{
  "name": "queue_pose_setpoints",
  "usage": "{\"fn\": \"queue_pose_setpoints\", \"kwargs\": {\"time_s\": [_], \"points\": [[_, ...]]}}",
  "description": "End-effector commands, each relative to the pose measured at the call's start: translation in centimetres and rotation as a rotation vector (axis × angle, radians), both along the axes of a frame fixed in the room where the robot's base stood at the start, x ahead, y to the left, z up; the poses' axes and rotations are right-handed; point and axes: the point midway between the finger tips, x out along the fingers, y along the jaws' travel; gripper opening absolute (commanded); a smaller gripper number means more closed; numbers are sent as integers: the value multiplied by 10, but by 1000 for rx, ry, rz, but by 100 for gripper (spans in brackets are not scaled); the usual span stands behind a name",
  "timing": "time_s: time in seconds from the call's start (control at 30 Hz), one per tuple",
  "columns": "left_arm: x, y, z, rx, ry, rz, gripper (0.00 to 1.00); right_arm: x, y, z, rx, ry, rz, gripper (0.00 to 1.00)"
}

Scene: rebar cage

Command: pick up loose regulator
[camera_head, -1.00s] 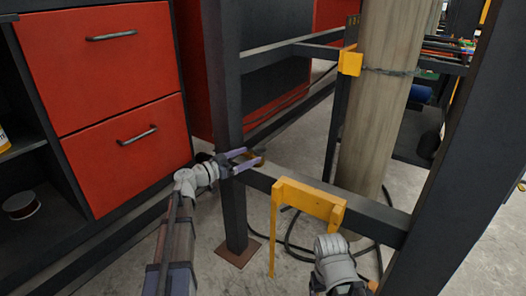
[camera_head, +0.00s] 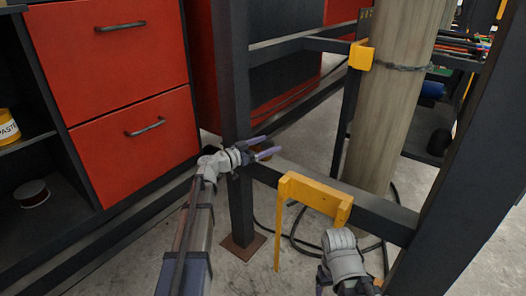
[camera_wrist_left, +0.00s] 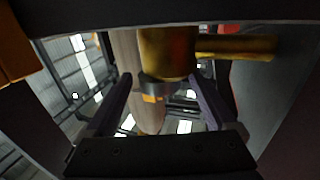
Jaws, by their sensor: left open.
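The regulator, a brass cylinder (camera_wrist_left: 168,52) with a side stem pointing right, fills the upper middle of the left wrist view. A grey collar is at its lower end. My left gripper (camera_wrist_left: 163,100) is open, with its fingers on either side below the brass body; whether they touch it I cannot tell. In the head view, my left gripper (camera_head: 264,147) is at the dark crossbar beside the post, and a small brownish part (camera_head: 262,160) shows just by its fingers. My right gripper is at the lower right of the head view, its fingers mostly hidden behind its wrist.
A yellow bracket (camera_head: 315,195) hangs on the dark crossbar (camera_head: 385,212) between the arms. Dark posts (camera_head: 237,90) frame the space, with a wooden column (camera_head: 388,110) behind. Red drawers (camera_head: 110,55) stand at left. Black cable lies on the floor.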

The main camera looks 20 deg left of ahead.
Motion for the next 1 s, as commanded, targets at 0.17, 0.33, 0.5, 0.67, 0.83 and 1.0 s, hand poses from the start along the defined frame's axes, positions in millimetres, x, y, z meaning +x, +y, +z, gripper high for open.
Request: {"fn": "queue_pose_setpoints", "kwargs": {"time_s": [0.17, 0.33, 0.5, 0.67, 0.83, 1.0], "points": [[23, -16, 0, 0, 0, -1, 90, 0, 0, 0, 0, 0, 0, 78], [26, -19, 0, 0, 0, 1, 90, 0, 0, 0, 0, 0, 0, 78], [25, -19, 0, 0, 0, 0, 82, 0, 0, 0, 0, 0, 0, 78], [25, -19, 0, 0, 0, 0, 64, 0, 0, 0, 0, 0, 0, 78], [25, -19, 0, 0, 0, 0, 45, 0, 0, 0, 0, 0, 0, 78], [25, -19, 0, 0, 0, 0, 26, 0, 0, 0, 0, 0, 0, 78]]}}
